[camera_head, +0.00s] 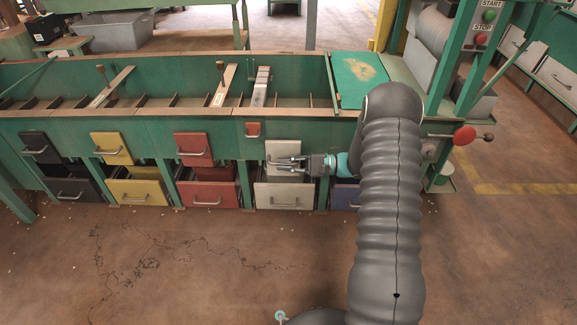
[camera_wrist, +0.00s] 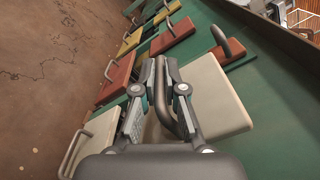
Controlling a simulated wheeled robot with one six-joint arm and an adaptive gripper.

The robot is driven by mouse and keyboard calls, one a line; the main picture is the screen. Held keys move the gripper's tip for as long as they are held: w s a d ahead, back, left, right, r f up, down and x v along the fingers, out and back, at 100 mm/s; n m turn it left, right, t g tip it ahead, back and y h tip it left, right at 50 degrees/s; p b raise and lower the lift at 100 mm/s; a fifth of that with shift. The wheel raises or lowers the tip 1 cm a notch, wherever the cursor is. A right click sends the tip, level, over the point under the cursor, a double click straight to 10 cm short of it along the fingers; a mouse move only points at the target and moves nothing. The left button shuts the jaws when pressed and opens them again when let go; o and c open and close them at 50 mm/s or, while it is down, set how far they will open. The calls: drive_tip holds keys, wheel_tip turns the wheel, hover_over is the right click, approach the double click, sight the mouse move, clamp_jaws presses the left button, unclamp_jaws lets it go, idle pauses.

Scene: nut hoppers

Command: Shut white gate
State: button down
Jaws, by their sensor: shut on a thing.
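The white gate (camera_head: 289,149) is a pale panel on the front of the green hopper bench, above a white drawer with its own handle (camera_head: 285,198). My gripper (camera_head: 281,161) reaches it from the right and is shut on the gate's handle, which my fingers partly hide in the head view. In the wrist view my gripper (camera_wrist: 162,75) has its fingers around the dark curved handle bar (camera_wrist: 174,105). The white gate (camera_wrist: 216,98) lies just to the right of it there, and the white drawer (camera_wrist: 90,145) is at the lower left.
Red (camera_head: 190,146), yellow (camera_head: 112,148) and black (camera_head: 40,147) gates line the bench to the left, each above a matching drawer. A purple drawer (camera_head: 346,196) is to the right, partly behind my arm. The brown floor in front is clear. START and STOP buttons (camera_head: 483,40) stand upper right.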

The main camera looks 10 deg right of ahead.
drive_tip(key=c, duration=1.2)
unclamp_jaws()
drive_tip(key=shift+a, duration=0.2)
drive_tip(key=shift+c, duration=0.2)
drive_tip(key=shift+d, duration=0.15)
drive_tip(key=shift+r, duration=0.1)
wheel_tip(320, 180, up, 10)
drive_tip(key=shift+f, duration=0.1)
